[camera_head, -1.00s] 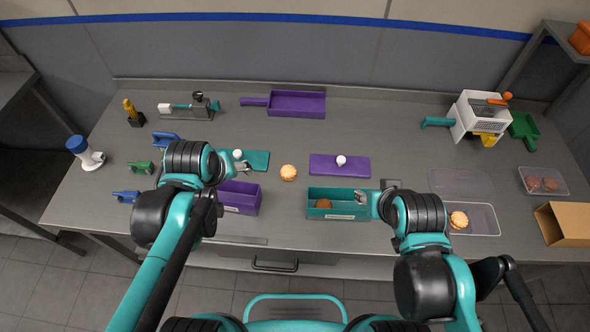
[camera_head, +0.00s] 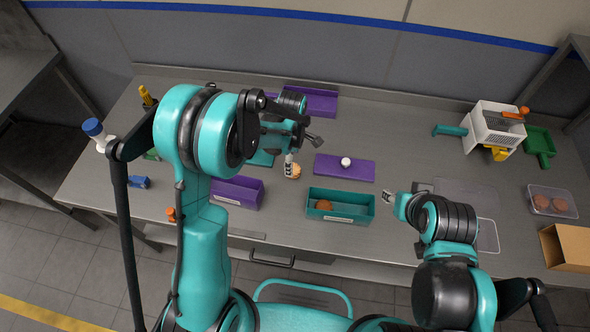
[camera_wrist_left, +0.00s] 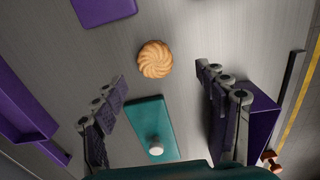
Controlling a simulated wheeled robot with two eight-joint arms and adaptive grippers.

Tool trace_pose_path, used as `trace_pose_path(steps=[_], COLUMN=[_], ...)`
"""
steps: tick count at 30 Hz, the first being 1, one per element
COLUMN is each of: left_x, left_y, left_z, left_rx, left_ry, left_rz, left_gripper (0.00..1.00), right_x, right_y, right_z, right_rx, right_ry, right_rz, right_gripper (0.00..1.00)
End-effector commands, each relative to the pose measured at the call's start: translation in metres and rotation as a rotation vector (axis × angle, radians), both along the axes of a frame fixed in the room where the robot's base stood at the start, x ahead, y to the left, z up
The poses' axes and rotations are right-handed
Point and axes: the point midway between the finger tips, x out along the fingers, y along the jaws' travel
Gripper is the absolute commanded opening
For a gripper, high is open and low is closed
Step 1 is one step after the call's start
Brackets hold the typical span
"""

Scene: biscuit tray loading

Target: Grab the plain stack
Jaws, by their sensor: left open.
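A pale, round, swirl-topped biscuit stack (camera_head: 297,172) stands on the grey worktop, partly hidden by my left gripper in the head view. In the left wrist view the same stack (camera_wrist_left: 155,59) is seen from above, fully clear; its height cannot be told. My left gripper (camera_head: 302,153) is open and empty over it. In the wrist view the fingers (camera_wrist_left: 162,78) lie either side of and below the stack, not touching it. My right gripper (camera_head: 392,204) is just right of the teal tray; its jaw state is too small to tell.
The teal tray (camera_head: 340,217) holds a brown biscuit. A purple tray (camera_head: 237,201) and a purple lid (camera_head: 330,171) with a white knob flank the stack. A teal lid (camera_wrist_left: 162,136) is near the left fingers. A clear box of biscuits (camera_head: 568,203) stands at the right.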

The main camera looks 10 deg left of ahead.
Motion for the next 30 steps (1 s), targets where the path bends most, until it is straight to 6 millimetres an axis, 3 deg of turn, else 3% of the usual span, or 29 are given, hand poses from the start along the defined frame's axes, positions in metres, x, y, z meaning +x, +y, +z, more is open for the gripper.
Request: trace_pose_path(steps=[13, 21, 26, 30], left_x=[0.008, 0.008, 0.008, 0.008], left_y=[0.0, 0.0, 0.0, 0.0], left_z=[-0.058, -0.061, -0.061, -0.061], left_rx=[0.0, 0.0, 0.0, 0.0], left_ry=[-0.002, -0.002, -0.002, -0.002], left_rz=[-0.002, -0.002, -0.003, -0.003], left_gripper=[0.73, 0.73, 0.39, 0.38], right_x=[0.0, 0.0, 0.0, 0.0], right_y=[0.0, 0.0, 0.0, 0.0], right_z=[-0.022, -0.021, -0.021, -0.021], right_rx=[0.0, 0.0, 0.0, 0.0], right_ry=[0.0, 0.0, 0.0, 0.0], right_rz=[0.0, 0.0, 0.0, 0.0], right_gripper=[0.4, 0.4, 0.4, 0.4])
